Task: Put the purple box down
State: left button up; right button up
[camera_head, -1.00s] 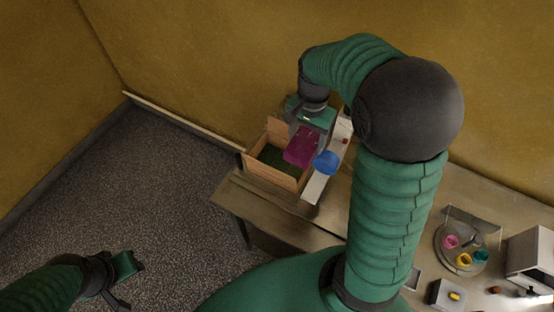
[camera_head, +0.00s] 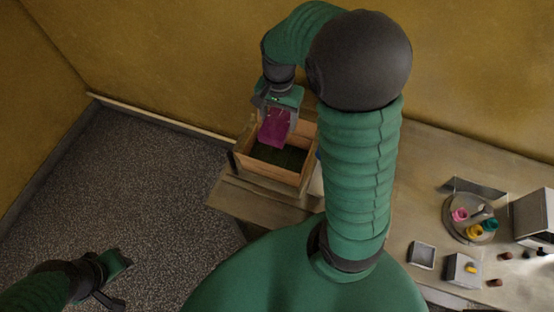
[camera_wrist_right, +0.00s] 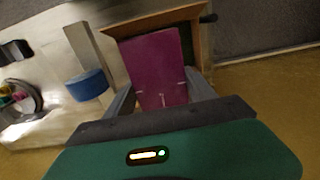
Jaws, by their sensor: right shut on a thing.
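The purple box (camera_head: 274,128) is held in my right gripper (camera_head: 279,112), over the back left part of an open wooden crate (camera_head: 270,172) with a dark green floor. In the right wrist view the purple box (camera_wrist_right: 155,68) sits between the two fingers of my right gripper (camera_wrist_right: 163,100), with the crate's wooden wall (camera_wrist_right: 190,15) behind and beside it. Whether the box touches the crate is unclear. My left gripper (camera_head: 118,280) is at the lower left over the floor, empty as far as I see; its jaw opening is unclear.
A blue round thing (camera_wrist_right: 88,85) on a pale strip is beside the crate in the wrist view. The table (camera_head: 420,180) runs right, with a round tray (camera_head: 458,232) of coloured rings, a small square tray (camera_head: 422,255) and a grey box (camera_head: 462,270). Walls stand close behind the crate.

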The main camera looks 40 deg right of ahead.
aim_at(277, 157)
jog(key=f+p, duration=0.1)
jog(key=f, duration=0.8)
jog(key=f+p, duration=0.2)
jog(key=f, duration=0.8)
jog(key=shift+w+a, duration=0.1)
jog(key=shift+w, duration=0.2)
jog(key=shift+f, duration=0.1)
jog(key=o, duration=1.6)
